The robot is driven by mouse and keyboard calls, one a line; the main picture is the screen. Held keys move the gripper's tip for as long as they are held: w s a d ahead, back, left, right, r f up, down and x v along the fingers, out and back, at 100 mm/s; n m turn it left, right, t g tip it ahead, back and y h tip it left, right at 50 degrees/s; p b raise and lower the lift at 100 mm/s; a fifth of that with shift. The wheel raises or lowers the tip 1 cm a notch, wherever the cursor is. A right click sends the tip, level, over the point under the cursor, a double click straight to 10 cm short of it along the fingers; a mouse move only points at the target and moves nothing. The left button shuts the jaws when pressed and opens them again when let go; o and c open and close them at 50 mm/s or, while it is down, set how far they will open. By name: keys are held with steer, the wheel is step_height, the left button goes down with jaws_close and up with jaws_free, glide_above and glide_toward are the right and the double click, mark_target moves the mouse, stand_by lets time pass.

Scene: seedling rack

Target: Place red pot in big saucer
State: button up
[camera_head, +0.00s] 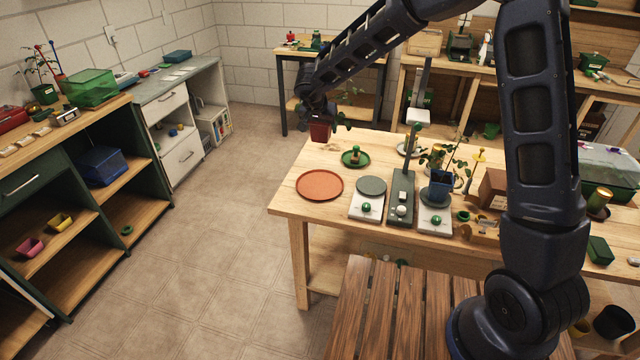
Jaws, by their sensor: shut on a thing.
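The red pot (320,132) is a small, dark red pot with a green plant leaning to its right. My gripper (319,116) is shut on it and holds it near the back left edge of the wooden table. The pot's upper part is partly hidden by the gripper. The big saucer (320,186) is a flat, round, terracotta-coloured dish on the left front part of the table. It looks empty. In the picture the pot is above the saucer's far side, apart from it.
A small green saucer (355,159) with an object on it stands right of the big saucer. Scales (367,203), a dark upright stand (402,196) and a blue pot with a plant (438,187) stand further right. The table's left corner is bare.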

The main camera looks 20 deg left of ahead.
steer(key=shift+a+f, duration=0.25)
steer(key=shift+f, duration=0.05)
step_height(320, 180, down, 19)
steer(key=shift+f, duration=0.2)
steer(key=shift+f, duration=0.15)
steer(key=o, duration=1.1)
steer(key=v, duration=1.2)
